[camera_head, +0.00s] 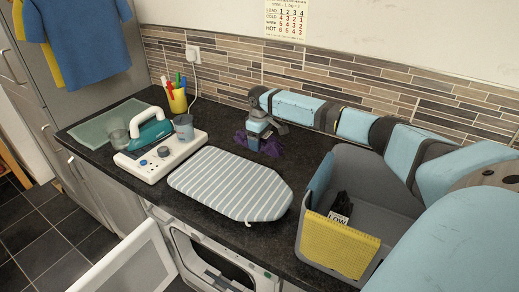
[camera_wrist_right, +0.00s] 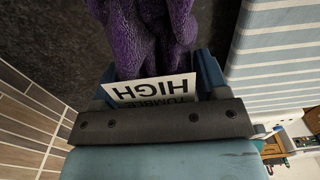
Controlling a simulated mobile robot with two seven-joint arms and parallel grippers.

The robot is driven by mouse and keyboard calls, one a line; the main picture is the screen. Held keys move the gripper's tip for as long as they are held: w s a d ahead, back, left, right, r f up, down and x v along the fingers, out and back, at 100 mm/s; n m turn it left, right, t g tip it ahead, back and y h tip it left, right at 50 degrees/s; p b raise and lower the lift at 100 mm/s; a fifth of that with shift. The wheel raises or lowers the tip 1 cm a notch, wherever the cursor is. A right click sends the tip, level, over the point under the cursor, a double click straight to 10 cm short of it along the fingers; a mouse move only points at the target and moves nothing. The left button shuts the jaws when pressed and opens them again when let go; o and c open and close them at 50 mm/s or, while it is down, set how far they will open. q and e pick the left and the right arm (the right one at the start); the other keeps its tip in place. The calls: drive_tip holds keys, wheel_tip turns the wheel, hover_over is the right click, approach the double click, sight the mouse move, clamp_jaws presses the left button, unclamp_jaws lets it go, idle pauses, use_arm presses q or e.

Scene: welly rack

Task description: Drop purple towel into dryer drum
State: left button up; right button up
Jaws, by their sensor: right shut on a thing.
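The purple towel (camera_head: 271,147) is at the back of the dark worktop, against my right gripper (camera_head: 256,140). In the right wrist view my right gripper (camera_wrist_right: 160,85) is shut on the towel (camera_wrist_right: 150,35), beside its white tag (camera_wrist_right: 155,90) reading "TUMBLE HIGH". The towel hangs bunched from the fingers; whether it still touches the worktop I cannot tell. The dryer (camera_head: 188,240) is under the worktop's front edge, its white door (camera_head: 130,262) swung open and its dark drum opening (camera_head: 222,268) partly in view. My left gripper is not in view.
A striped ironing pad (camera_head: 230,183) lies between the towel and the front edge. A grey bin with a yellow cloth (camera_head: 340,245) and a black item tagged "LOW" (camera_head: 341,208) stands at right.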

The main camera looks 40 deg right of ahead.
drive_tip(key=shift+f, duration=2)
drive_tip(key=shift+f, duration=0.15)
drive_tip(key=o, duration=1)
drive_tip(key=shift+c, duration=0.2)
